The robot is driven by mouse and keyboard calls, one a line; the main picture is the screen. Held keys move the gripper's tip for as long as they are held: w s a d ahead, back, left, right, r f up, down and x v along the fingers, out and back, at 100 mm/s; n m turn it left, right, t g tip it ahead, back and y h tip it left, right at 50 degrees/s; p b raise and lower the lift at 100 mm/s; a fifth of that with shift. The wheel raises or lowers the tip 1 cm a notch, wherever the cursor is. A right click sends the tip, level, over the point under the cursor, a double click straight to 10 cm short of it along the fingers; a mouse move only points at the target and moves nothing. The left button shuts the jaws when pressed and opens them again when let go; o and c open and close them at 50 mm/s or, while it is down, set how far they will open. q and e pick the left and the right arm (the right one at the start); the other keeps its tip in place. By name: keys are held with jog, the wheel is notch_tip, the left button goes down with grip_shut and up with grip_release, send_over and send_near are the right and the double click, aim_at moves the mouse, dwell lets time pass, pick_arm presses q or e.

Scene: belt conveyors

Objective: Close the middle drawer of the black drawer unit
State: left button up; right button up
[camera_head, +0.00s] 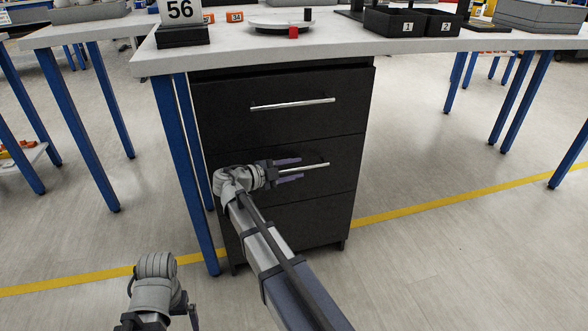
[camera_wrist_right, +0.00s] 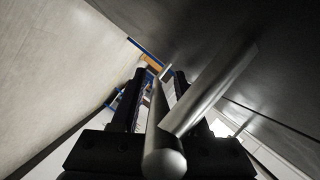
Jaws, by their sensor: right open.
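The black drawer unit (camera_head: 215,105) stands under the white tabletop, with three drawer fronts in view. The middle drawer (camera_head: 335,150) has a silver bar handle (camera_head: 319,166). Its front looks close to level with its neighbours; I cannot tell any small gap. My right gripper (camera_head: 298,170) is open at this handle, one finger above and one below it. In the right wrist view, the silver handle (camera_wrist_right: 216,85) passes close by the open fingers (camera_wrist_right: 157,95); contact is unclear. My left gripper (camera_head: 190,312) is low at the bottom left, away from the unit, its jaws unclear.
The top drawer's handle (camera_head: 292,104) is above my right gripper. A blue table leg (camera_head: 186,160) stands just left of the unit. On the tabletop are a 56 sign (camera_head: 181,12), a round white plate (camera_head: 275,22) and black bins (camera_head: 395,22). Floor at right is clear.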

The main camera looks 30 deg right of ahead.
jog(key=p+v, duration=0.1)
jog(key=v, duration=0.6)
jog(key=shift+a+r+p, duration=0.15)
jog(key=shift+a+p, duration=0.15)
jog(key=shift+a, duration=0.1)
